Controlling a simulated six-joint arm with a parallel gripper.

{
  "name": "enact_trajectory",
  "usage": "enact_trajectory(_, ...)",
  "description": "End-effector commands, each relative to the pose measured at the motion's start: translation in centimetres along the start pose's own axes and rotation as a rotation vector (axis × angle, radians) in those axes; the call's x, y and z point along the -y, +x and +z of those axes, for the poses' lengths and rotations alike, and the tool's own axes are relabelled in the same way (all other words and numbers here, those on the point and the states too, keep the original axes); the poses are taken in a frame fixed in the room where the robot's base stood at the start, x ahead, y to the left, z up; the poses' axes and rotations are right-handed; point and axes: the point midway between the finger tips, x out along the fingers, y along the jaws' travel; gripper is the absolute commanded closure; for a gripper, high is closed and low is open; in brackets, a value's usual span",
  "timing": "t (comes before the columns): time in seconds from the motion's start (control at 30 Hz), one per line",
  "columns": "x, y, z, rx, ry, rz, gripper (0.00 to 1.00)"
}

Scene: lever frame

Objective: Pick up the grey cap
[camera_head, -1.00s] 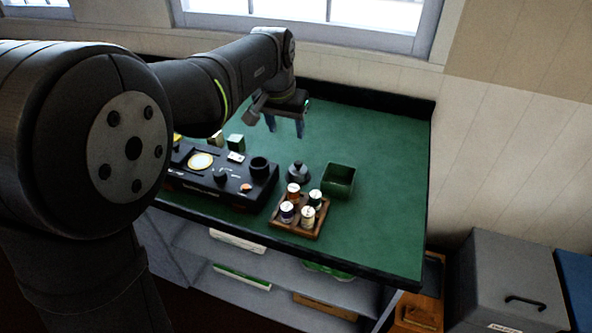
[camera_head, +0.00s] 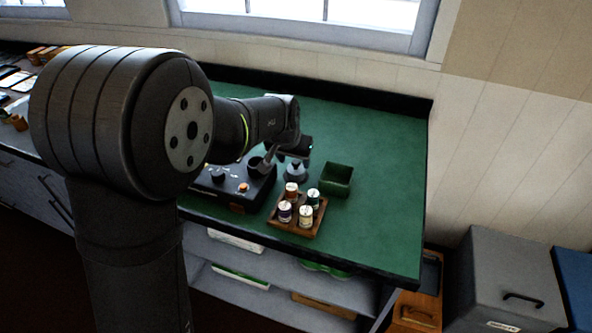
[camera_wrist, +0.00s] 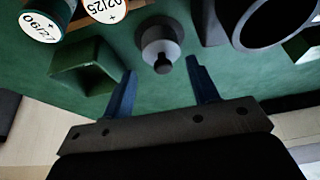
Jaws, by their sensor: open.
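The grey cap (camera_head: 295,171) stands on the green bench top, a round body with a knob on top. In the wrist view the grey cap (camera_wrist: 160,45) sits upper middle, just beyond the fingertips and roughly centred between them. My gripper (camera_wrist: 160,75) is open, with two blue fingers apart and nothing between them. In the head view my gripper (camera_head: 293,158) is by the cap, and its fingers are hard to make out there. I cannot tell its exact height above the cap.
A green open box (camera_head: 336,180) stands right of the cap. A wooden tray (camera_head: 299,231) with several labelled vials is in front. A black device (camera_head: 238,190) with a dark cup (camera_head: 259,166) is on the left, partly behind my arm. The bench's right side is clear.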

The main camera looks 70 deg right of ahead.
Motion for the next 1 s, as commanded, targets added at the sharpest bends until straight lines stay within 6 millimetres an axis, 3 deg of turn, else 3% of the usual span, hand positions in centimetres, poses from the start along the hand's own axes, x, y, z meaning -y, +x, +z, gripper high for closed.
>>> enact_trajectory(0.4,0.2,4.7,0.1,0.001,0.000,0.000,0.46)
enact_trajectory(0.73,0.2,5.3,0.0,-0.001,0.000,0.000,0.46)
enact_trajectory(0.9,0.2,5.3,0.0,-0.001,0.000,0.000,0.73)
enact_trajectory(1.0,0.2,5.3,0.0,-0.001,0.000,0.000,0.73)
